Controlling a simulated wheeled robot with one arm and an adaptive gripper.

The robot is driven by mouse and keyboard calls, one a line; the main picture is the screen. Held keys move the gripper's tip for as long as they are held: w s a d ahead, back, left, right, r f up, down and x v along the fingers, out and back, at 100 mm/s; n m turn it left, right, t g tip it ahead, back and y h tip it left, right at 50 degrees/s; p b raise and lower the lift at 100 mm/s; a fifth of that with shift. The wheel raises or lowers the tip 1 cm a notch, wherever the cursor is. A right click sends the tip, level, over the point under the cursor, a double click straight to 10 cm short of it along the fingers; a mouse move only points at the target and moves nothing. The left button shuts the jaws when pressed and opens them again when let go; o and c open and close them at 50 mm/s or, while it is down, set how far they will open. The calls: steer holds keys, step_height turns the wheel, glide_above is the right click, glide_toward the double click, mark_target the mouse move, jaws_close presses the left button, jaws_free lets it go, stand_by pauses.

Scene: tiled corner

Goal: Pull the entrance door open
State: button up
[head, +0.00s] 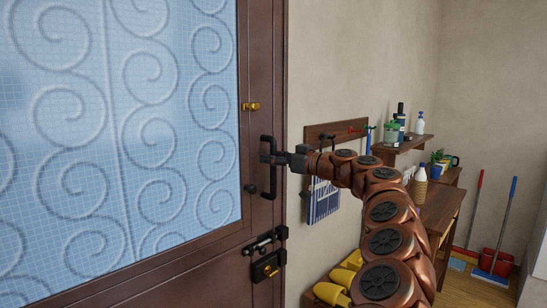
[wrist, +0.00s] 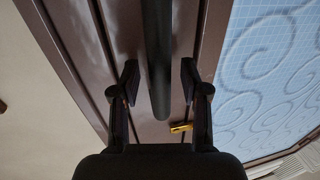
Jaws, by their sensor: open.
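The entrance door (head: 262,75) is dark brown with a large blue glass panel (head: 120,110) patterned with scrolls. It looks shut in its frame. A black vertical bar handle (head: 272,185) stands on its right side. My gripper (head: 270,160) is at the handle. In the wrist view, the handle (wrist: 157,50) runs between the two open fingers of my gripper (wrist: 160,85), with a gap on each side. A brass latch knob (head: 251,107) sits above the handle, and it also shows in the wrist view (wrist: 181,127).
To the right, a wall rack (head: 322,131), a shelf (head: 403,143) with bottles and a wooden table (head: 440,210) stand along the wall. Yellow shoes (head: 340,282) lie low beside my arm.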

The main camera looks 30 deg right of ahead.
jaws_close()
stand_by(0.6)
